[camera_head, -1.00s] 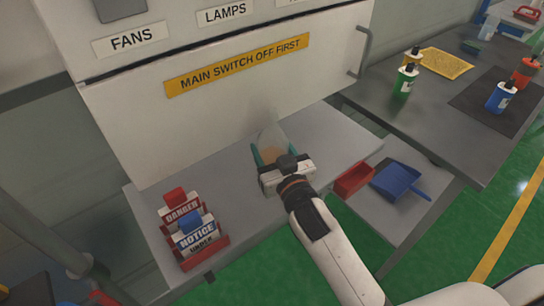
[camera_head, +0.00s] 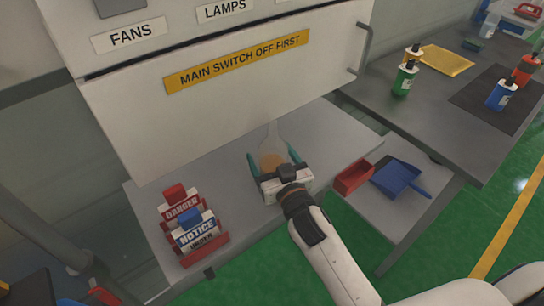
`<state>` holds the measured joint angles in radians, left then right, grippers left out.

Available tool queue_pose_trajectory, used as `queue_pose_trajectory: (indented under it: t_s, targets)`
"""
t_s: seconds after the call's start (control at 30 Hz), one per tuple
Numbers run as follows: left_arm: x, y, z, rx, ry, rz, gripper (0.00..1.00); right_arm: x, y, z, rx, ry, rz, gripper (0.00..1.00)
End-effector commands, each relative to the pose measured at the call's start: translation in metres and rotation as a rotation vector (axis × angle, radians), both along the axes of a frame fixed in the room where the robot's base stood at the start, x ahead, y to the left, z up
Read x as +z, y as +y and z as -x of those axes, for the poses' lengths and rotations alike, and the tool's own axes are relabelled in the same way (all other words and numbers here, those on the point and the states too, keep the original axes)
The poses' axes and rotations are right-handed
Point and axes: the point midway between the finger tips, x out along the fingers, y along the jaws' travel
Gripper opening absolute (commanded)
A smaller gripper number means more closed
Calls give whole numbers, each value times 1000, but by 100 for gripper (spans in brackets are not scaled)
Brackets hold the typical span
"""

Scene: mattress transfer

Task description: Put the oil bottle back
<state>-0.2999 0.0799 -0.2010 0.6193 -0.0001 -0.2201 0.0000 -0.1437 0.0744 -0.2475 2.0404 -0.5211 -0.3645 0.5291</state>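The oil bottle (camera_head: 272,157), clear with amber oil low in it and a narrow neck, stands upright on the grey bench (camera_head: 335,135) close to the white cabinet's front. My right gripper (camera_head: 274,160) reaches in from the lower right. Its two teal fingers are spread wide, one on each side of the bottle's lower part, with gaps showing. The gripper body hides the near side of the bottle's base. My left gripper is not in view.
A red rack of DANGER and NOTICE signs (camera_head: 190,228) stands at the bench's left. A red bin (camera_head: 354,177) and blue dustpan (camera_head: 397,177) lie on a lower shelf at right. A dark side table (camera_head: 430,110) holds several bottles.

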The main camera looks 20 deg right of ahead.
Motion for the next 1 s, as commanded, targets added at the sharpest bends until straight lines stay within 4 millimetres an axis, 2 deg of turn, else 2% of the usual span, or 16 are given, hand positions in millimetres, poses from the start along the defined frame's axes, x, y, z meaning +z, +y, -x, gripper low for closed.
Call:
queue_pose_trajectory:
  t_s: [0.13,0.27,0.5,0.7,0.83,1.0]
  targets:
    - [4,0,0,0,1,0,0,5,0,0,0,-1,1,82]
    - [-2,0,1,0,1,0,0,0,-1,17,0,2,-1,82]
    - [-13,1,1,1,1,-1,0,-1,-5,70,-1,4,-3,82]
    - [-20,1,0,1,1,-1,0,0,-8,104,-2,2,-1,82]
    - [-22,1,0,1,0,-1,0,2,-9,115,-2,1,0,82]
    - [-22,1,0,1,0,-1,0,3,-10,120,-2,-1,1,82]
